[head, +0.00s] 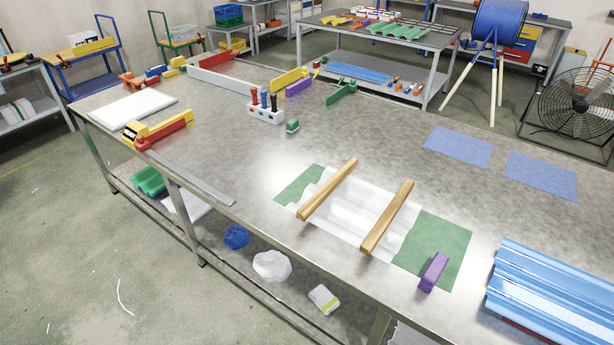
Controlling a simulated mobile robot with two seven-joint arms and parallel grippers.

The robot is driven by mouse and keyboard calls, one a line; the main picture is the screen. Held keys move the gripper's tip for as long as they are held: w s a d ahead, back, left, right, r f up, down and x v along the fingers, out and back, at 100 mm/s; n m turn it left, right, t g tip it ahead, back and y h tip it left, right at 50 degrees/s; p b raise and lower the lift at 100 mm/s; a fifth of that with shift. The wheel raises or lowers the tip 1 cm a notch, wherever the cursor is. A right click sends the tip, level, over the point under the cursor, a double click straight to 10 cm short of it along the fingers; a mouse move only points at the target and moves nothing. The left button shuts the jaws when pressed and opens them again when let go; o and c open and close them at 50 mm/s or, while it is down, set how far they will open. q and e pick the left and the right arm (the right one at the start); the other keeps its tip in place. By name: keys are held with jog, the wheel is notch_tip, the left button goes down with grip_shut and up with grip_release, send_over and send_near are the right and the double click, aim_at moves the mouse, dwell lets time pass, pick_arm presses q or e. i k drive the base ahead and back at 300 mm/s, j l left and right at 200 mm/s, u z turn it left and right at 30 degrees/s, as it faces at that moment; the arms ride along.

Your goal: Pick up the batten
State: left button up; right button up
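Two wooden battens lie across a pale translucent corrugated sheet (349,208) on the metal workbench. The left batten (328,189) rests near the sheet's left end, and the right batten (387,218) rests nearer its right end. They lie roughly parallel and apart. A green mat (446,240) shows under both ends of the sheet. Neither of my grippers is in view.
A purple block (433,272) stands on the mat's right part. Blue corrugated sheets (555,295) lie at the bench's right. Two blue mats (459,147) lie behind. A white tool holder (266,115) and a green block (292,126) stand mid-bench. Bench space left of the mat is clear.

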aim_at(321, 194)
jog(key=j+z, duration=0.1)
jog(key=z, duration=0.3)
jog(key=i+j+z, duration=0.1)
jog(key=z, duration=0.3)
jog(key=j+z, duration=0.15)
jog(key=z, duration=0.2)
jog(key=i+j+z, duration=0.1)
jog(key=j+z, duration=0.2)
jog(key=j, duration=0.2)
jog(key=j+z, duration=0.3)
jog(key=j, duration=0.25)
jog(key=i, duration=0.05)
